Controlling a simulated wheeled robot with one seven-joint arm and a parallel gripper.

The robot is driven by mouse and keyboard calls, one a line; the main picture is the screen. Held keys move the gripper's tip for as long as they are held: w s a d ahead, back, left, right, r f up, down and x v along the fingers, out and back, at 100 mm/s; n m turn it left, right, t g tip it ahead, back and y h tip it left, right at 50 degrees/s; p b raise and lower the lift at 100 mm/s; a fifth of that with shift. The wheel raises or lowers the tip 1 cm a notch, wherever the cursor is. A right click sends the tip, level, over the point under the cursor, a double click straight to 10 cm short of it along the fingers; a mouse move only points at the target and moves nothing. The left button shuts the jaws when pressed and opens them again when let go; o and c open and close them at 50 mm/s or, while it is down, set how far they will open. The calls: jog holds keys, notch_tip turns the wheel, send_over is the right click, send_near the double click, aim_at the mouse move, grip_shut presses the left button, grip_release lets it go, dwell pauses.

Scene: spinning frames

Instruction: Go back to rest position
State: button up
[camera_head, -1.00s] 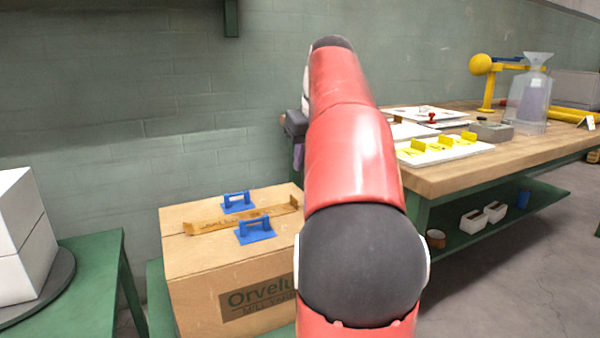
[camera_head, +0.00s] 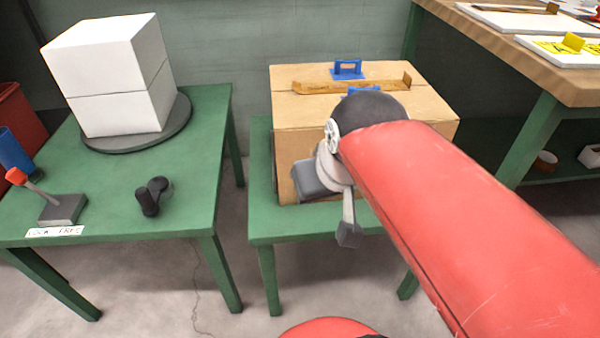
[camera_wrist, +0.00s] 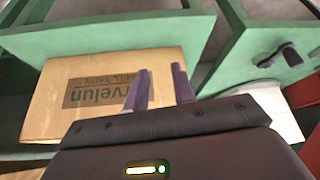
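My red arm comes in from the lower right of the head view and bends at a dark joint in front of the cardboard box (camera_head: 292,155). My gripper (camera_head: 348,236) hangs below that joint, pointing down by the box's front and the green stand's edge. In the wrist view my gripper (camera_wrist: 160,69) shows two purple-grey fingers with a clear gap and nothing between them. The printed face of the cardboard box (camera_wrist: 70,120) lies beyond the fingers. I cannot tell the exact distance from fingertips to box or stand.
The box stands on a low green stand (camera_head: 290,228). At left, a green table (camera_head: 190,205) carries white blocks (camera_head: 115,75) on a dark turntable (camera_head: 180,125), a red-knobbed lever (camera_head: 40,195) and a black handle (camera_head: 150,197). A wooden workbench (camera_head: 540,75) is at upper right. Floor shows between the tables.

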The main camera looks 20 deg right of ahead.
jog(key=s+f, duration=0.1)
jog(key=s+a+f, duration=0.1)
jog(key=f, duration=0.2)
jog(key=shift+s+a, duration=0.25)
jog(key=shift+s, duration=0.15)
jog(key=shift+r, duration=0.1)
notch_tip(320, 180, up, 6)
jog(key=p, duration=0.6)
jog(key=shift+r, duration=0.1)
